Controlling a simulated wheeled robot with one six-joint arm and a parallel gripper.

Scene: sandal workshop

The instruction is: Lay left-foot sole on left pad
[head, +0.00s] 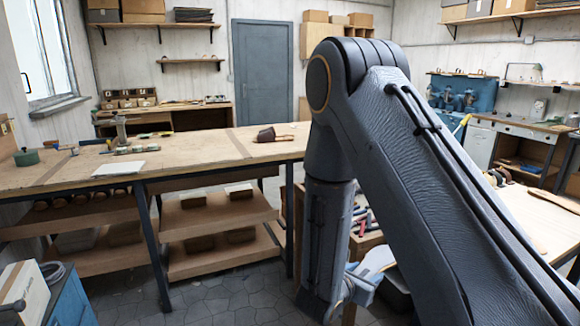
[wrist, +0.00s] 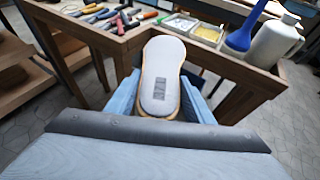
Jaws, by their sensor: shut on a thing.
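My gripper (wrist: 158,100) is shut on a sole (wrist: 161,65), its blue jaws along both long sides. The sole has a pale grey face with a dark printed patch near my gripper and a tan edge; its rounded far end points away from the wrist. I cannot tell whether it is the left-foot one. In the head view my gripper (head: 362,284) hangs low beside my arm, with the pale sole (head: 376,262) partly showing. I cannot make out a left pad in either view.
In the wrist view a wooden table (wrist: 120,43) holds several tools, trays and a white bottle (wrist: 273,42) close beyond the sole.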

